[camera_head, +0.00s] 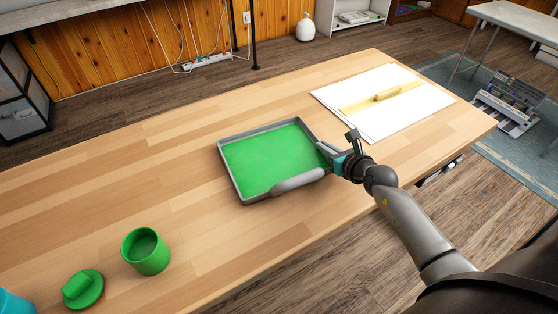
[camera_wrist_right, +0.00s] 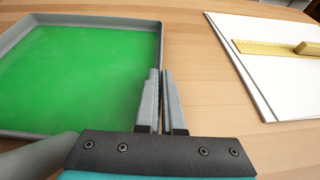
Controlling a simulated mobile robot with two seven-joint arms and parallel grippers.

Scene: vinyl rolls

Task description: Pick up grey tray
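The grey tray (camera_head: 222,163) lies on the wooden table in the head view, with a bright green layer covering its floor. A rounded grey piece (camera_head: 298,182) sits along its near edge; I cannot tell if it is part of the tray. My right gripper (camera_head: 332,154) is at the tray's right wall. In the right wrist view, the fingers (camera_wrist_right: 162,75) are close together, one inside and one outside the tray's wall (camera_wrist_right: 161,45), with the wall between them. The tray seems to rest on the table. My left gripper is not in view.
White sheets (camera_head: 420,110) with a yellow ruler (camera_head: 388,95) lie right of the tray. A green cup (camera_head: 146,252) and a green lid (camera_head: 83,289) stand at the near left. A teal thing (camera_head: 14,304) is cut off at the corner. The table left of the tray is clear.

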